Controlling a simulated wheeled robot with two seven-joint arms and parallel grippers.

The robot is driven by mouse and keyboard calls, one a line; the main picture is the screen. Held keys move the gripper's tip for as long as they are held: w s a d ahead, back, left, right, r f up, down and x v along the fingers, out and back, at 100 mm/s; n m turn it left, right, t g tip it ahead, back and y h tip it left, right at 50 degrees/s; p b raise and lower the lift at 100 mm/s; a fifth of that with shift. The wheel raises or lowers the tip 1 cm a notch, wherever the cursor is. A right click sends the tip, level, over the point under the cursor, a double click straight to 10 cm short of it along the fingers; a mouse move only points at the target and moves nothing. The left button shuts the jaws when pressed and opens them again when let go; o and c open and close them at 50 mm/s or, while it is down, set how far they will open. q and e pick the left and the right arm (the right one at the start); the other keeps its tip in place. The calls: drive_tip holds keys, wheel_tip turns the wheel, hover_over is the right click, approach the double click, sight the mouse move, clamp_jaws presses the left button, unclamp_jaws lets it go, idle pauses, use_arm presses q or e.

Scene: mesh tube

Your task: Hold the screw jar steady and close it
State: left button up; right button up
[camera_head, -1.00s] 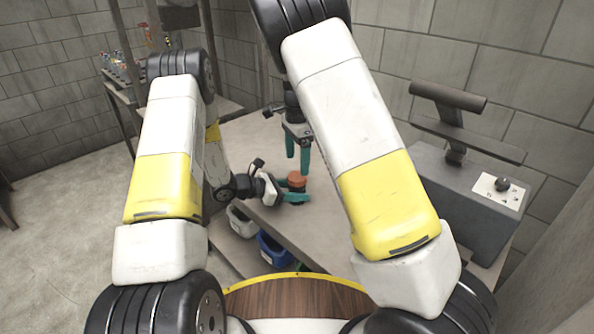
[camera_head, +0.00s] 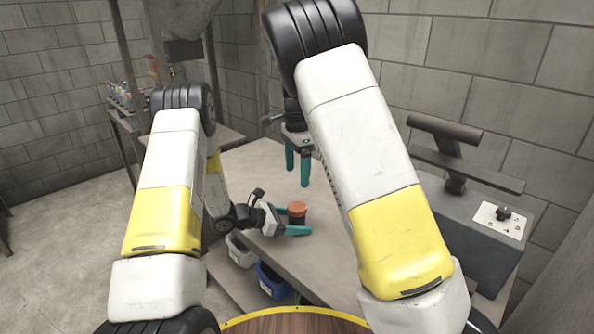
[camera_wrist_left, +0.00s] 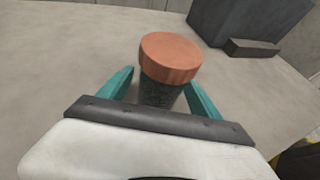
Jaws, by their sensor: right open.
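The screw jar (camera_wrist_left: 160,95) is dark with an orange-brown lid (camera_wrist_left: 170,58) sitting on top. It stands upright on the grey table; its base is hidden in the left wrist view. In the head view the lid (camera_head: 297,207) is clear to see. My left gripper (camera_head: 305,221) is open around the jar, one teal finger on each side, with small gaps showing in the left wrist view (camera_wrist_left: 160,78). My right gripper (camera_head: 297,178) is open and empty, fingers pointing down, above and behind the jar, clear of the lid.
The table (camera_head: 250,165) is bare around the jar. A grey device (camera_head: 460,190) with a bar and a knob panel stands at right. A white bin (camera_head: 240,252) and a blue bin (camera_head: 274,280) are below the front edge. A shelf with bottles (camera_head: 122,95) is at back left.

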use_arm(q)
drive_tip(key=v, duration=0.7)
drive_tip(key=shift+s+a+r, duration=0.15)
drive_tip(key=shift+a, duration=0.2)
